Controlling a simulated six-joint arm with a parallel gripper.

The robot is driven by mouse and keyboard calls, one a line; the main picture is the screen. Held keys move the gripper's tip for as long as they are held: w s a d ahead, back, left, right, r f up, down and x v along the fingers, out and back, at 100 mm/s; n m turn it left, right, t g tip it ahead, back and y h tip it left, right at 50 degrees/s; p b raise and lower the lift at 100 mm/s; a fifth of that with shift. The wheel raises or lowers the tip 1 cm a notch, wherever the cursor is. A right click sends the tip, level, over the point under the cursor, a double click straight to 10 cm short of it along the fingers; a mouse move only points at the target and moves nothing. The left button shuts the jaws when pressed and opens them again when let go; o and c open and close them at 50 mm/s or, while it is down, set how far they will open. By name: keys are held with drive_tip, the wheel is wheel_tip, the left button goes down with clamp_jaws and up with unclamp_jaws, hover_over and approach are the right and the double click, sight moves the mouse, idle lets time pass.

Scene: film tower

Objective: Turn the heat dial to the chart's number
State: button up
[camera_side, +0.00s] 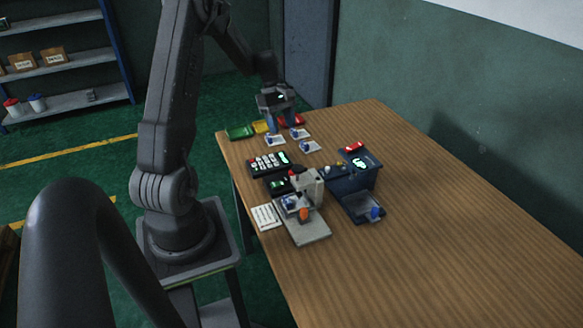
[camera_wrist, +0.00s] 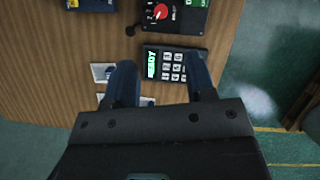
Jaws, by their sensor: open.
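The heat dial (camera_wrist: 159,12) is a red knob with a white pointer on a black box (camera_wrist: 183,17), at the top edge of the wrist view. I cannot read its numbers. In the side view the black box with a green label (camera_side: 278,185) stands beside the grey press. A white card with lines of print (camera_side: 266,217), perhaps the chart, lies at the table's near-left edge; its text is too small to read. My gripper (camera_side: 277,122) is open above the table's far-left end, away from the dial. In the wrist view its blue fingers (camera_wrist: 160,68) are apart and empty.
A keypad (camera_wrist: 172,64) reading READY shows beyond the fingers; it also shows in the side view (camera_side: 270,163). The grey press (camera_side: 306,188) and a dark blue box (camera_side: 357,170) stand nearby. Coloured trays (camera_side: 240,132) and small cards lie at the far end. The right side is clear.

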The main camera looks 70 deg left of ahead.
sight(292, 174)
drive_tip(key=x, duration=1.4)
drive_tip(key=shift+a, duration=0.15)
drive_tip(key=c, duration=0.9)
